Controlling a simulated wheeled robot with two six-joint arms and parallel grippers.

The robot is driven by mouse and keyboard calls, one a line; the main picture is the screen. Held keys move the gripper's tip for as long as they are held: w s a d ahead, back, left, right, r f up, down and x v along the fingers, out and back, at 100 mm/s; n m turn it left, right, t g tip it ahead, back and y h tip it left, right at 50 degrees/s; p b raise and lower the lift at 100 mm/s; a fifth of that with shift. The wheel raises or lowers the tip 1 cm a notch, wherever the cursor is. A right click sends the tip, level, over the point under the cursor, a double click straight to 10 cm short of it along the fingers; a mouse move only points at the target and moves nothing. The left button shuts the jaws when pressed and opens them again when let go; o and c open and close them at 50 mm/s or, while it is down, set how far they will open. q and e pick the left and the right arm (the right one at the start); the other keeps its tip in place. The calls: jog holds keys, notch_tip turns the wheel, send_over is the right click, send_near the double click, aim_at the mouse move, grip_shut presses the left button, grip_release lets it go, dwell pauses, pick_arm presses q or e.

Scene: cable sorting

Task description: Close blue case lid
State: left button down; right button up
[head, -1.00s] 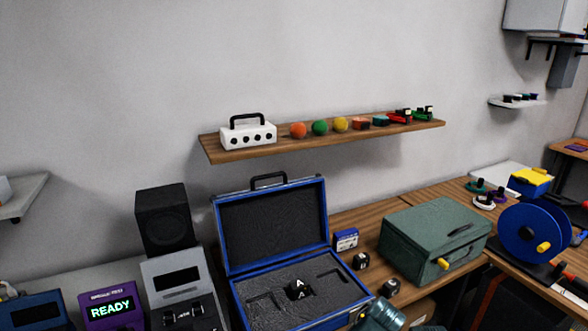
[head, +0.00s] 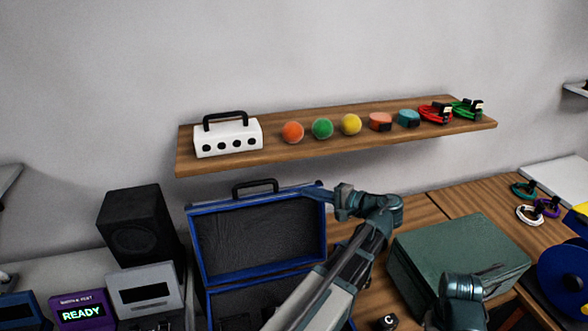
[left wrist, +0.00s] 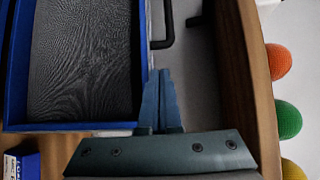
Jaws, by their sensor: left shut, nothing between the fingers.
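The blue case stands open. Its lid (head: 255,240) is upright, with dark foam inside and a black handle (head: 255,187) on its top edge. The base's blue rim (head: 240,277) shows, but my left arm covers much of the base. My left gripper (head: 308,191) is shut and empty at the lid's top right corner. In the left wrist view, the shut fingers (left wrist: 162,80) lie along the outer side of the lid's blue rim (left wrist: 138,50), close to the handle (left wrist: 166,30). I cannot tell whether they touch it. My right gripper is out of view.
A wooden shelf (head: 340,141) with a white box, balls and cable coils runs just above the lid. A black speaker (head: 140,225) and grey device (head: 145,290) stand left. A green box (head: 460,250) stands right of the case, near part of my right arm.

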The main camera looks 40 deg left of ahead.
pick_arm(q)
jog(key=a, duration=0.3)
jog(key=a+f+b, duration=0.1)
jog(key=a, duration=0.2)
jog(key=a+b, duration=0.1)
jog(key=a, duration=0.3)
jog(key=shift+f, duration=0.2)
